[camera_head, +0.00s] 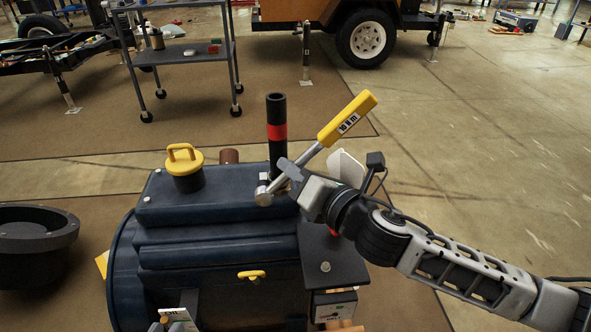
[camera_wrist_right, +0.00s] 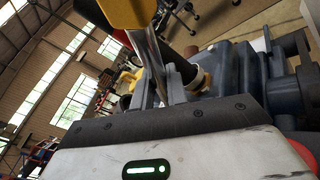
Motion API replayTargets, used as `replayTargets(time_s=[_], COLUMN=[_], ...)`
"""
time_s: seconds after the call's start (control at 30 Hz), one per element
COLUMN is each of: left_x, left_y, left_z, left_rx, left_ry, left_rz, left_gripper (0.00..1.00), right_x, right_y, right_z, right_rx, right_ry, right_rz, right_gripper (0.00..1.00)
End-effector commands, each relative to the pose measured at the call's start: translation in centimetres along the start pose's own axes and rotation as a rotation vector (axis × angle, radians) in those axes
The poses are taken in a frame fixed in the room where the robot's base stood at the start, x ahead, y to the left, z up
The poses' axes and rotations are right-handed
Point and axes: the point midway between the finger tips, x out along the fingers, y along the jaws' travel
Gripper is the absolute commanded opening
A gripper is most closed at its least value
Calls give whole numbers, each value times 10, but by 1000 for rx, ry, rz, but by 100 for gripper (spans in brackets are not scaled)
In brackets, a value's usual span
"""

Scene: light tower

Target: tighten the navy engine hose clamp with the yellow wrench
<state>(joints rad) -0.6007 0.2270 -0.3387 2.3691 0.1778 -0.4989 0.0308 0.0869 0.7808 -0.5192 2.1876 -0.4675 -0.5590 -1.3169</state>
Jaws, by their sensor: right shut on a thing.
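The navy engine (camera_head: 215,252) stands in the middle of the head view. An upright black hose (camera_head: 277,105) with a red band rises from its top right. The yellow wrench (camera_head: 347,118) leans up to the right, with its steel head low beside the hose base. My right gripper (camera_head: 290,174) is shut on its steel shaft, close to the head. In the right wrist view the shaft (camera_wrist_right: 153,62) passes between the fingers (camera_wrist_right: 163,88). The clamp is mostly hidden at the hose base, and I cannot tell whether the wrench head touches it. My left gripper is not in view.
A yellow-handled cap (camera_head: 184,168) and a short brown pipe (camera_head: 229,156) stand on the engine top. A black round tub (camera_head: 36,240) is at the left. A wheeled cart (camera_head: 180,55) and a trailer (camera_head: 330,20) stand behind.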

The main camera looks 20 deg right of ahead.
Motion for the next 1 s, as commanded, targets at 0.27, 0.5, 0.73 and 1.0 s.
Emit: replayTargets(time_s=[0.27,0.5,0.73,1.0], left_x=[0,2,6,8], left_y=[0,-2,-4,-6], left_z=[0,6,17,24], left_rx=[0,0,0,0], left_ry=[0,0,0,0], left_rz=[0,0,0,0], left_gripper=[21,21,21,21], right_x=[0,0,-1,-1], right_y=[1,-2,-7,-10], right_z=[2,-1,-2,0], right_rx=[-1,15,61,99], right_ry=[-3,-12,-33,-50], right_rz=[3,10,28,42], right_gripper=[0,0,0,0])
